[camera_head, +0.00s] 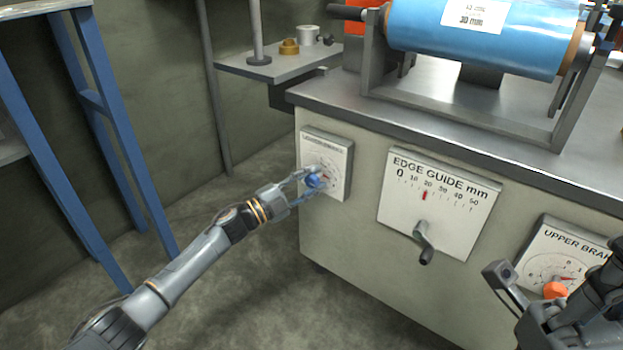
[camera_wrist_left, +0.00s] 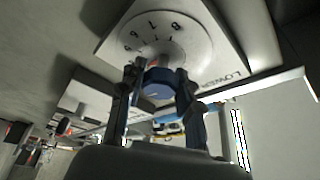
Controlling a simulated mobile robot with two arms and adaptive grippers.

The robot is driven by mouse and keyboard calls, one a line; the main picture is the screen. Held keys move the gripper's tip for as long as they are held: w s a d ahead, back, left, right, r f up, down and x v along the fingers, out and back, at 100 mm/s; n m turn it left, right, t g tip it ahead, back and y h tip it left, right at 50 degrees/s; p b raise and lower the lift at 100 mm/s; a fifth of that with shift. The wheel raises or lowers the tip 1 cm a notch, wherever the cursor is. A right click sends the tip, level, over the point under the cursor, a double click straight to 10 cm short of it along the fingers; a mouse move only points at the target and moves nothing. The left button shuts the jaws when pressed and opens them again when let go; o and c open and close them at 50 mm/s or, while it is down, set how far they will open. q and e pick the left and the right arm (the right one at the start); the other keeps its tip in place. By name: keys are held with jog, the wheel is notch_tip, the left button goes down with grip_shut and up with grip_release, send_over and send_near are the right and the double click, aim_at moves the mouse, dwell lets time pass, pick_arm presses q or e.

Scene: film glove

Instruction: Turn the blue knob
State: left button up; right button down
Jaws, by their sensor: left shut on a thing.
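The blue knob (camera_head: 313,181) sits on a pale dial plate (camera_head: 341,171) at the left end of the machine's front. My left gripper (camera_head: 308,178) reaches it from the left and is shut on it. In the left wrist view the blue knob (camera_wrist_left: 157,88) is between the two fingers (camera_wrist_left: 155,92), in front of a round numbered dial (camera_wrist_left: 172,35). The plate's lettering there is only partly readable, "LOWER". My right gripper (camera_head: 507,282) is at the lower right, near an orange knob; its fingers are partly out of clear view.
An edge guide panel (camera_head: 440,205) with a grey crank (camera_head: 424,240) is right of the dial plate. An orange knob (camera_head: 555,290) is on the upper brake panel (camera_head: 573,252). A blue film roll (camera_head: 480,40) lies above. A blue frame (camera_head: 95,100) stands at left.

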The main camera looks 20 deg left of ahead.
dwell(0.3)
pick_arm(q)
jog(key=o, duration=1.2)
jog(key=v, duration=1.2)
jog(key=shift+f, duration=0.1)
